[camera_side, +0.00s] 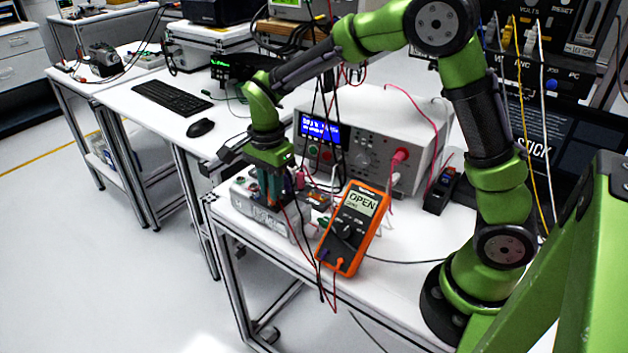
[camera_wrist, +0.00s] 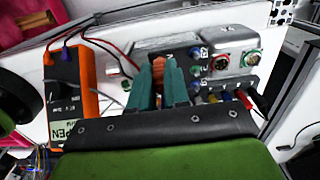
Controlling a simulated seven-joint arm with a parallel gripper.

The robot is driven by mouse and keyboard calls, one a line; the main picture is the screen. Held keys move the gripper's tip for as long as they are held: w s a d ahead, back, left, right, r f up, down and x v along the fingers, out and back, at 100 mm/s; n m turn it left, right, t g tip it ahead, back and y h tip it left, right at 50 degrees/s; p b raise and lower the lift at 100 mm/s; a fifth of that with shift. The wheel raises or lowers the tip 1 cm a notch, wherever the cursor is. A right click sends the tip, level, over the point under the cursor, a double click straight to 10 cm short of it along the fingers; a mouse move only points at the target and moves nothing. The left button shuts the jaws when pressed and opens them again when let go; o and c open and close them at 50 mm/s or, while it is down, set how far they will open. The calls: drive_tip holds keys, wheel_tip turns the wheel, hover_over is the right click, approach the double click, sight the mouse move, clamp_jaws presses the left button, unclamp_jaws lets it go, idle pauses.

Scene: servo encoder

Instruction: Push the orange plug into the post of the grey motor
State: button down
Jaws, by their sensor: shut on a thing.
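My gripper (camera_side: 270,190) points down over the grey motor (camera_side: 242,205) at the table's front left corner. In the wrist view its two teal fingers (camera_wrist: 164,70) are closed on the orange plug (camera_wrist: 159,72), which shows as a narrow orange strip between them. The motor's grey housing (camera_wrist: 232,42) lies ahead and to the right in that view, with round connectors on top and a row of small coloured posts (camera_wrist: 196,72) beside the fingers. The plug's lower end is hidden by the fingers, so I cannot tell whether it touches a post.
An orange multimeter (camera_side: 354,228) reading OPEN leans right of the motor; it also shows in the wrist view (camera_wrist: 75,85). Red and black leads hang around the gripper. A white bench instrument (camera_side: 375,135) stands behind.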

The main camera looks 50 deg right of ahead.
drive_tip(key=shift+f, duration=0.1)
drive_tip(key=c, duration=1)
unclamp_jaws()
drive_tip(key=shift+r, duration=3.5)
